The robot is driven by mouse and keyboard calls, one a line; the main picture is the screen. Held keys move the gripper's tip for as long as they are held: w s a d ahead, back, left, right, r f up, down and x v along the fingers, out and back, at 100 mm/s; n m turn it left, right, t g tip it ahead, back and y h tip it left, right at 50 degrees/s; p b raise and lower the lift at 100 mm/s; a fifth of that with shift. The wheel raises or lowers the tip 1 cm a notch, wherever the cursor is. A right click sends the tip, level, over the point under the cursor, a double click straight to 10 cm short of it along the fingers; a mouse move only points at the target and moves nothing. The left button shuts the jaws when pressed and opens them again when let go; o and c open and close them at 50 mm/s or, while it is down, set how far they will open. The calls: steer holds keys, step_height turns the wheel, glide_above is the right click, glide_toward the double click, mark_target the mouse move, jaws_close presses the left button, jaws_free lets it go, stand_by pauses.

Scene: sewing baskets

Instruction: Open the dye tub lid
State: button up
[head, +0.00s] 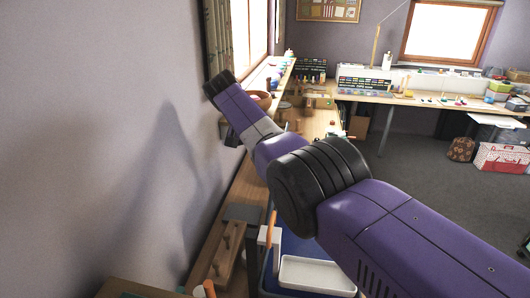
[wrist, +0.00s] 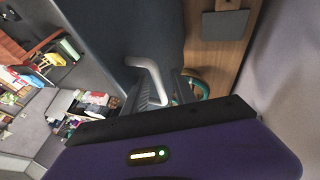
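In the wrist view a dark blue-grey panel (wrist: 115,35), which may be the dye tub lid, fills the upper middle. A white bent handle (wrist: 150,68) stands out in front of it. The dark fingers of my gripper (wrist: 163,90) are at the handle's lower end, which runs in between them. I cannot tell whether they press on it. In the head view my purple arm crosses the picture and hides most of what lies below it. A blue tub (head: 300,246) shows partly under the arm, and I cannot tell if it is the dye tub.
A wooden peg rack (head: 226,258) is on the bench along the left wall. A teal ring (wrist: 201,88) is just right of my fingers in the wrist view. The grey floor (head: 420,165) is open at right.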

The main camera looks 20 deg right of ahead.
steer(key=w+b+v, duration=0.1)
steer(key=v, duration=0.6)
steer(key=shift+s+a+r+b, duration=0.2)
steer(key=shift+s+r+b, duration=0.15)
steer(key=shift+s, duration=0.2)
